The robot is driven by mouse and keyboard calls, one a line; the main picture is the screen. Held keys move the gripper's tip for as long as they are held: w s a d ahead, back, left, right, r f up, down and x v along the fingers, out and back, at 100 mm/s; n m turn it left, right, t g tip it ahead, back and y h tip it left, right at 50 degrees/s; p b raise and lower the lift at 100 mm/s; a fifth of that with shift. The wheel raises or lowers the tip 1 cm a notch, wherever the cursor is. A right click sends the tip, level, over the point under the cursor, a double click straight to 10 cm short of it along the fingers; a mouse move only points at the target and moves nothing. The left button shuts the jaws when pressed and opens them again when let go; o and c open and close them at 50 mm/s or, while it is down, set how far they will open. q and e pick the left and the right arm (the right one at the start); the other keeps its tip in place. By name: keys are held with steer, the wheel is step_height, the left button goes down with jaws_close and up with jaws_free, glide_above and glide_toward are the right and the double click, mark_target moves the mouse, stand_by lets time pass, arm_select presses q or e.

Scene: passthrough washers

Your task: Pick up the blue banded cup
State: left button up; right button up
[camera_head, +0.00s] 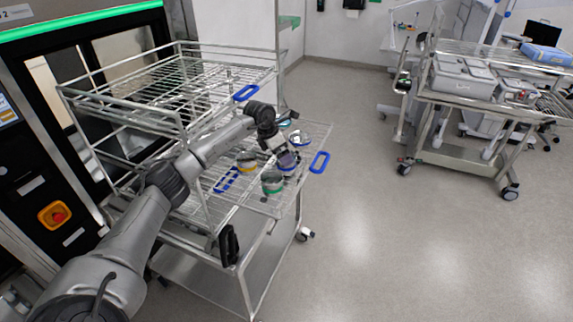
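Several small metal cups with coloured bands stand on the wire shelf of a cart. A cup with a blue band (299,140) is at the right rear of the group, just right of my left gripper. My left gripper (284,152) reaches in from the left and points down over a cup with a purple-blue band (288,163). Its fingers are too small and dark to tell whether they are open or touch that cup. A teal-banded cup (284,122) is partly hidden behind my wrist. My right gripper is not in view.
A yellow-banded cup (247,163) and a green-banded cup (272,183) stand close by. A raised wire rack (190,75) is behind and left of my arm. Blue handles (319,162) mark the shelf edge. Another cart (470,140) stands right across open floor.

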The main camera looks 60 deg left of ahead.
arm_select(q)
steer(key=shift+x, duration=2.8)
steer(key=shift+d, duration=0.1)
steer(key=shift+c, duration=0.3)
steer(key=c, duration=1)
steer(key=shift+r, duration=0.1)
